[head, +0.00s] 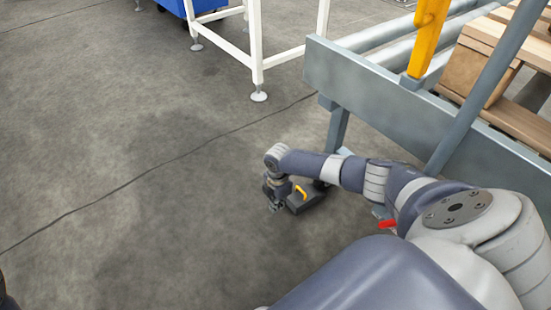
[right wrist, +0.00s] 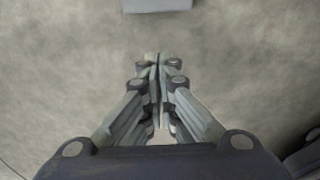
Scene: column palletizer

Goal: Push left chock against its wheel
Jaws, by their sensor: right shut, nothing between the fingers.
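A dark chock with a yellow handle (head: 304,198) lies on the floor beside the leg of the grey conveyor frame. My right gripper (head: 276,205) points down just to the left of the chock, close to the floor. In the head view I cannot tell whether it touches the chock. In the right wrist view my right gripper (right wrist: 157,65) is shut and empty over bare floor. The wheel is mostly hidden behind my right arm; only a dark bit shows near the chock. My left gripper is not in view.
The grey conveyor frame (head: 390,98) with rollers stands at the right, with an orange post (head: 427,38) and a wooden pallet (head: 510,115) behind. A white stand (head: 256,45) is at the top. A grey-blue piece (right wrist: 157,5) shows ahead in the wrist view. The floor at left is clear.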

